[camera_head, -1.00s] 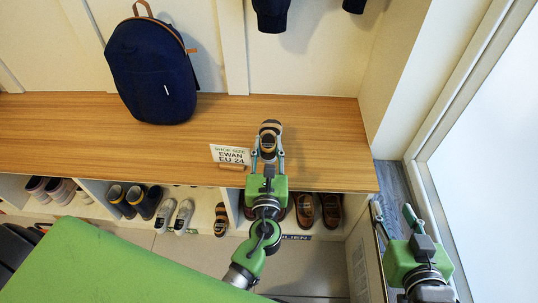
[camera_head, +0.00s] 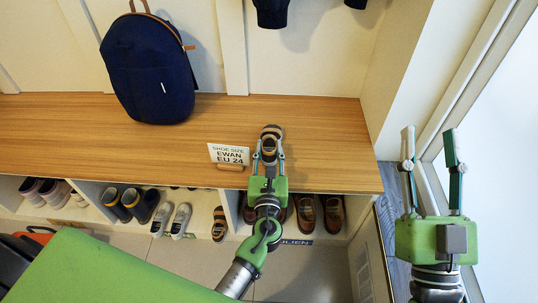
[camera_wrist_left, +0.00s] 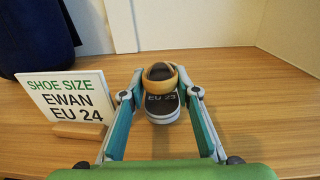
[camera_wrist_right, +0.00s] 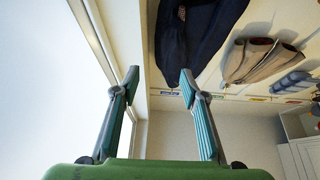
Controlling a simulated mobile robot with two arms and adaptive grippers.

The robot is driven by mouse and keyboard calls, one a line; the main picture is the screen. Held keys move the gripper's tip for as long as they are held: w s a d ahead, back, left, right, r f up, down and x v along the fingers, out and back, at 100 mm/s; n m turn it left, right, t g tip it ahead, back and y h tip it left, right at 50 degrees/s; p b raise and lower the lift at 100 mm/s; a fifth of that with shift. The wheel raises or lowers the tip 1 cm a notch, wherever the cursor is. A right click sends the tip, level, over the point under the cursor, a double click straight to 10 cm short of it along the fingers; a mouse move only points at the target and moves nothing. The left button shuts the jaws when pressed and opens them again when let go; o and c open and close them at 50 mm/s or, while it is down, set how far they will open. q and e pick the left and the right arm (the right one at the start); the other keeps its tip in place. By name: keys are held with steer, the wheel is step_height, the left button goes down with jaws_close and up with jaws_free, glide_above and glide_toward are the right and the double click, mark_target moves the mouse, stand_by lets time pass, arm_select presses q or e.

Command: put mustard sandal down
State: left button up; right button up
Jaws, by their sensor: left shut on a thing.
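The mustard sandal (camera_head: 270,134) is over the wooden bench top, right of the size card. In the left wrist view, the sandal (camera_wrist_left: 161,76) shows a mustard rim and a dark insole marked EU 23. My left gripper (camera_head: 269,157) is shut on it, one finger along each side. It looks level and at or just above the wood; contact is unclear. A similar sandal (camera_head: 219,224) stands in a cubby below. My right gripper (camera_head: 430,148) is open and empty, off to the right of the bench.
The size card (camera_head: 229,154) reading EWAN EU 24 stands close left of the sandal. A navy backpack (camera_head: 150,70) sits further left on the bench (camera_head: 60,125). Brown shoes (camera_head: 333,214) fill a cubby below. Bench right of the sandal is clear.

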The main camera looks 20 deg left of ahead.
arm_select(q)
steer(key=shift+f, duration=0.6)
arm_select(e)
steer(key=shift+s+d+r+t+y, duration=0.1)
steer(key=shift+s+r+t, duration=0.35)
steer(key=shift+r, duration=0.2)
steer(key=shift+s+r+t+y, duration=0.1)
steer(key=shift+s+r+t, duration=0.35)
steer(key=shift+r, duration=0.15)
steer(key=shift+s+d+r+t+y, duration=0.1)
steer(key=shift+s+r+t, duration=0.35)
steer(key=shift+r, duration=0.2)
arm_select(q)
steer(key=shift+b, duration=0.3)
arm_select(e)
steer(key=shift+s+r, duration=0.1)
arm_select(q)
steer(key=shift+f, duration=0.1)
steer(key=o, duration=0.8)
arm_select(e)
steer(key=shift+s+r, duration=0.25)
steer(key=shift+r, duration=0.05)
arm_select(q)
steer(key=shift+o, duration=0.2)
